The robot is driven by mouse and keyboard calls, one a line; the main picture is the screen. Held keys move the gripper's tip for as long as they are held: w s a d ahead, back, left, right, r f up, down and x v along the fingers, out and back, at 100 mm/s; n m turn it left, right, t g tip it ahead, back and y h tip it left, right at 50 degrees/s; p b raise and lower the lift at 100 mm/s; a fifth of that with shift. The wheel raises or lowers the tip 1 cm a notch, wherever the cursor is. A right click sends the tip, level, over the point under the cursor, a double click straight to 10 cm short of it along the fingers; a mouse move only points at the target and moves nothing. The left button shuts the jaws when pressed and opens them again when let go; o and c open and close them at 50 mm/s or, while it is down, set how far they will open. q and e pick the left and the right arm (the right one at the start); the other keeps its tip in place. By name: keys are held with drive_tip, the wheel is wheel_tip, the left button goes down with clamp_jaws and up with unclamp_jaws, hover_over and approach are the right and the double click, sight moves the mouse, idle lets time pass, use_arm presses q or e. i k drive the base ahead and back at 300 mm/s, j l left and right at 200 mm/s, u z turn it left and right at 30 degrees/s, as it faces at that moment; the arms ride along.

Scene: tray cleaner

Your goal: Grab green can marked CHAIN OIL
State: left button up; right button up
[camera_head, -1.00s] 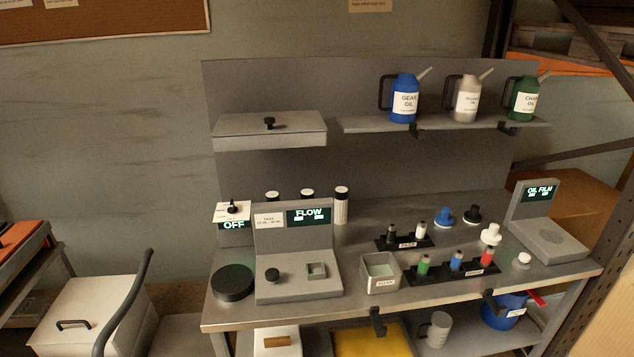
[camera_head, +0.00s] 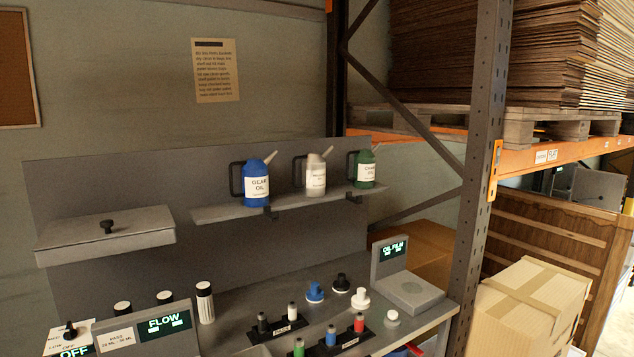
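The green can (camera_head: 367,168) stands upright at the right end of the wall shelf (camera_head: 230,212). Its white label is partly readable and seems to begin with "CHAIN". Its dark handle is on the left and its spout points up to the right. A grey can (camera_head: 316,176) and a blue can marked GEAR OIL (camera_head: 257,184) stand to its left on the same shelf. Neither of my grippers is in view.
A steel rack upright (camera_head: 482,170) rises to the right of the bench, with cardboard boxes (camera_head: 525,305) beyond it. The bench below holds small bottles, a FLOW device (camera_head: 165,325) and an OIL FILM device (camera_head: 400,280). The space before the shelf is clear.

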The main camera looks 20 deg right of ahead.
sight(365, 160)
drive_tip(key=i+l, duration=0.1)
drive_tip(key=l, duration=0.3)
drive_tip(key=i+l, duration=0.1)
drive_tip(key=l, duration=0.3)
drive_tip(key=i+l+z, duration=0.1)
drive_tip(key=l, duration=0.3)
drive_tip(key=i+l, duration=0.15)
drive_tip(key=l, duration=0.25)
drive_tip(key=i+l+z, duration=0.1)
drive_tip(key=l, duration=0.3)
drive_tip(key=i+l, duration=0.15)
drive_tip(key=l, duration=0.2)
